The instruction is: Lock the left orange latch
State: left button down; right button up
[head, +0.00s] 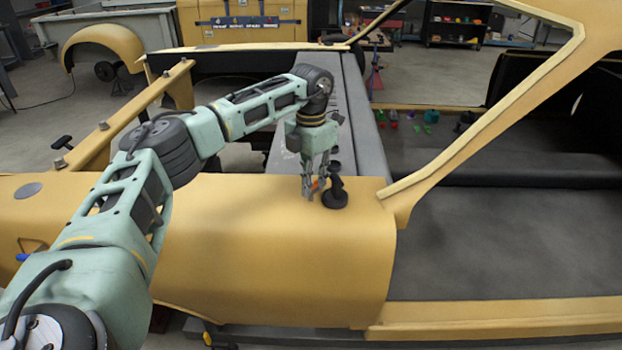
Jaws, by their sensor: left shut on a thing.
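My left gripper (310,186) points down at the top of the yellow body panel, near its back edge. A small orange latch (316,184) shows between its fingertips, mostly hidden by them. The gripper is shut on this latch. A black knob-like fixture (335,196) stands on the panel just to the right of the fingers. I cannot tell whether the latch is locked. My right gripper is not in view.
The yellow panel (270,250) spreads in front of the gripper and is bare. A yellow pillar (490,115) slopes up to the right. A grey beam (358,110) runs behind the wrist. Shelves (455,25) stand far back.

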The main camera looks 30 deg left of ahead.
pick_arm(q)
jog(key=m, duration=0.5)
jog(key=shift+r+m, duration=0.1)
jog(key=shift+m, duration=2.2)
jog(key=shift+r, duration=0.1)
jog(key=c, duration=1.8)
grip_release()
jog(key=shift+a, duration=0.1)
notch_tip(320, 180, up, 12)
